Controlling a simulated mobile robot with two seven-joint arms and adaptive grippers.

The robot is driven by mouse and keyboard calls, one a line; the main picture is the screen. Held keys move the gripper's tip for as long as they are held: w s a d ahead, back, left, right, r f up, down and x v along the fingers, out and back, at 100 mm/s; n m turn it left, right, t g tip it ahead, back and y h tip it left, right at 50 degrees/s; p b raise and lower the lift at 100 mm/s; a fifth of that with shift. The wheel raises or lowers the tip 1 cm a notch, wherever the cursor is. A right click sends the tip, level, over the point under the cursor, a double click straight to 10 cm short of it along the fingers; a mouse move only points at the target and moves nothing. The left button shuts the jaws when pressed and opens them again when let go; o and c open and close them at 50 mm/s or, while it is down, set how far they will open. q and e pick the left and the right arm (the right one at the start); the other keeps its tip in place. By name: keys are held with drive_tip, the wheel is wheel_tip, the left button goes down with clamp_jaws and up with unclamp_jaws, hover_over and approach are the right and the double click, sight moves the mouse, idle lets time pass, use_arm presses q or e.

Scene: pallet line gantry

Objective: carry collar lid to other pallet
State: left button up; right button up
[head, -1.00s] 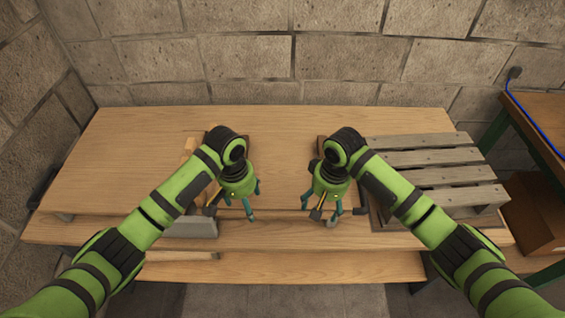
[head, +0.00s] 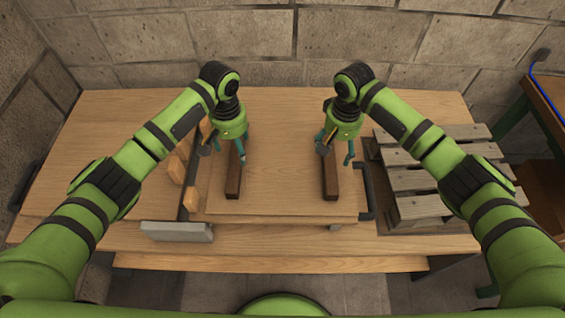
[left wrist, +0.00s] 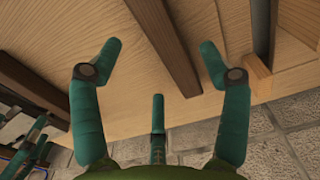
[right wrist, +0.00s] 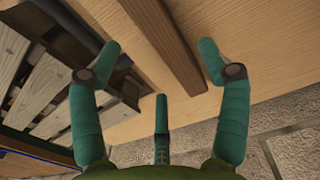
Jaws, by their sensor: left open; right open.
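The collar lid (head: 283,180) is a flat wooden board on the worktop with two dark brown battens on it. The left batten (head: 234,175) is just below my left gripper (head: 228,155); the right batten (head: 330,178) is below my right gripper (head: 336,155). Both grippers are open and empty, pointing down. The left wrist view shows the left batten (left wrist: 165,45) beyond the spread fingers; the right wrist view shows the right batten (right wrist: 165,45) likewise, apart from the fingers. A grey slatted pallet (head: 418,208) stands to the right. What supports the lid is hidden.
Orange-brown wooden blocks (head: 191,199) and a grey block (head: 177,232) lie left of the lid. A dark bracket (head: 367,190) stands between lid and pallet. A stone wall (head: 280,55) closes the back. Worktop behind the lid is clear.

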sight(238, 158)
use_arm(q)
wheel_tip(238, 158, down, 7)
drive_tip(key=shift+w+r, duration=0.1)
drive_tip(key=shift+r, duration=0.05)
use_arm(e)
wheel_tip(238, 158, down, 7)
drive_tip(key=shift+w+r, duration=0.1)
drive_tip(key=shift+r, duration=0.05)
use_arm(q)
clamp_jaws()
use_arm(e)
clamp_jaws()
use_arm(q)
drive_tip(key=shift+r, duration=0.1)
